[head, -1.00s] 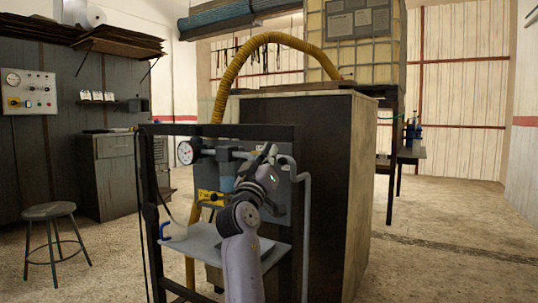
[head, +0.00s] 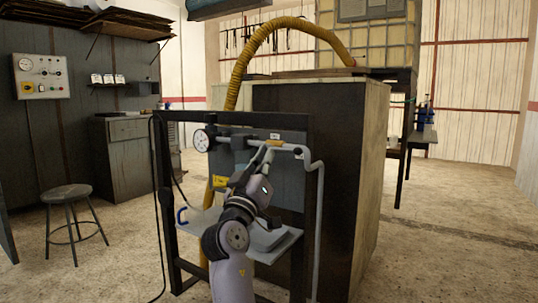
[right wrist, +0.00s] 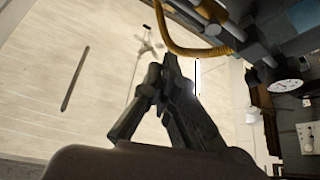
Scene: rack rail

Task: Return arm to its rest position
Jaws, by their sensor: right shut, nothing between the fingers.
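My right arm rises from the bottom of the head view in front of a black rack frame (head: 163,200). Its gripper (head: 270,158) points up and away, before the rack's grey panel and pipes. In the right wrist view the two dark fingers (right wrist: 163,68) are together, with nothing held between them. They point toward a pale slatted surface and a yellow hose (right wrist: 185,45). In the head view the fingertips overlap the pipework, and I cannot tell whether they touch it. My left gripper is not in view.
The rack carries a round gauge (head: 202,140), a grey side pipe (head: 319,220) and a light shelf (head: 283,243) with a grey item on it. A large dark cabinet (head: 340,150) stands behind. A stool (head: 68,192) is at left. Floor at right is open.

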